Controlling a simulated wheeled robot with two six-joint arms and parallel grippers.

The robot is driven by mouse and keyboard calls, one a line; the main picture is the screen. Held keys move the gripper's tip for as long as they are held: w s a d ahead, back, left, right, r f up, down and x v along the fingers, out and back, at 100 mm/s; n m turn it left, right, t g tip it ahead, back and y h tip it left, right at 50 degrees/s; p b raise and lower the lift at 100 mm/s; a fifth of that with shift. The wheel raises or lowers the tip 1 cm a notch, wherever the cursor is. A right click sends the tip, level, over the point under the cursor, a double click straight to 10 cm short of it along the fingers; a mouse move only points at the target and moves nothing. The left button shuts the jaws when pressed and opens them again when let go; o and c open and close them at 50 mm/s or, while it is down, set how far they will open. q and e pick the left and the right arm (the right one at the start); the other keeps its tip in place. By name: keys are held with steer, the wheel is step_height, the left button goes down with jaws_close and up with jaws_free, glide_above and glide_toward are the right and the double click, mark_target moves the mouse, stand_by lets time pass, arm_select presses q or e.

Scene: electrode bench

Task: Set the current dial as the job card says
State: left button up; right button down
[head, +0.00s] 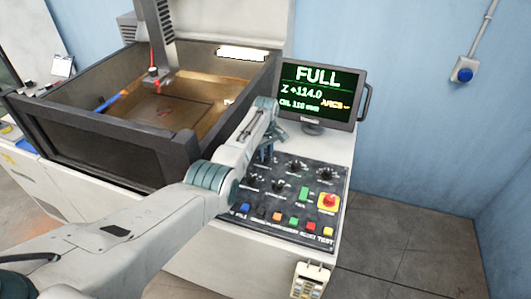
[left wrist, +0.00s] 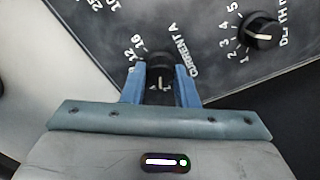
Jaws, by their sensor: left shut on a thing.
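The current dial (left wrist: 160,72) is a black knob marked "CURRENT A" in the left wrist view, with 9, 12 and 16 readable beside it. My left gripper (left wrist: 161,92) has its two blue fingers shut on this knob, one on each side. The knob's pointer is partly hidden, so its setting is unclear. In the head view my left gripper (head: 265,150) reaches down to the back left of the black control panel (head: 285,232) and hides the dial. A job card with readable text is not seen. My right gripper is not in view.
A depth dial (left wrist: 262,30) marked 1 to 5 sits close to the right of my fingers. Coloured buttons and a red emergency stop (head: 329,201) fill the panel's front. A monitor (head: 322,92) reading "FULL" and "Z +114.0" stands behind. An open-topped tank (head: 110,150) lies left.

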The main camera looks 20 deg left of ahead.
arm_select(q)
steer(key=m+p, duration=0.1)
steer(key=m, duration=0.4)
steer(key=shift+r+m, duration=0.1)
steer(key=shift+m, duration=0.2)
steer(key=m, duration=1.1)
steer(key=shift+w+m+p, duration=0.1)
steer(key=shift+m+p, duration=0.2)
steer(key=shift+p, duration=0.1)
steer(key=m, duration=0.4)
steer(key=shift+m, duration=0.4)
steer(key=o, duration=1)
